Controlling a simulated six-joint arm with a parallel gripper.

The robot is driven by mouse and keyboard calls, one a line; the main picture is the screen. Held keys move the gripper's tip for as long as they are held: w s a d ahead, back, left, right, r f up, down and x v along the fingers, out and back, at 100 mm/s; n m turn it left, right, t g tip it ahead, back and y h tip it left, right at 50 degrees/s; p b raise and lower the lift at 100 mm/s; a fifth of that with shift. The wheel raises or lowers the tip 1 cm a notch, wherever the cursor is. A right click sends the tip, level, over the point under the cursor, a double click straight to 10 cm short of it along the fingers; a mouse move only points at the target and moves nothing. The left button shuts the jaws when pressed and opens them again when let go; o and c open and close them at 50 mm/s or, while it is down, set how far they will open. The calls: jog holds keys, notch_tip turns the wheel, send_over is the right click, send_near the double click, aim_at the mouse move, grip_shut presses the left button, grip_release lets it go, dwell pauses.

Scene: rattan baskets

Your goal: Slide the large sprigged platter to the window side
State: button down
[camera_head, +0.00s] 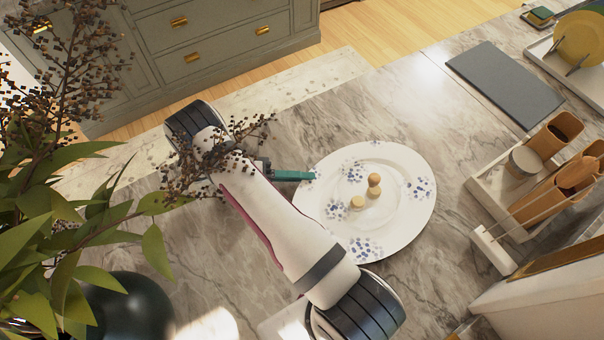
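The large sprigged platter (400,226) is a white oval dish with blue flower sprigs. It lies flat on the marble counter, right of the middle of the view. Several small tan, cork-like pieces (374,180) sit on it near its centre. My gripper (312,176) shows as a teal finger that reaches to the platter's upper left rim. Its tip appears at or just over the rim; I cannot tell whether it touches. My arm hides the gripper's base and runs close along the platter's left side. Only one finger is clear, so its opening is hidden.
A dark grey board (506,84) lies at the upper right. A white rack (487,180) with brown cups stands right of the platter. A leafy plant with dark berries (70,200) in a dark vase (128,308) fills the left. Bare marble (400,110) lies above the platter.

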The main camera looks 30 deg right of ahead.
jog(key=shift+s+a, duration=0.1)
jog(key=shift+s, duration=1.1)
jog(key=c, duration=1)
grip_release()
jog(key=shift+o, duration=0.2)
jog(key=shift+w, duration=0.1)
jog(key=shift+w+a, duration=0.2)
jog(key=shift+a, duration=0.15)
jog(key=v, duration=1.5)
jog(key=shift+s+r, duration=0.1)
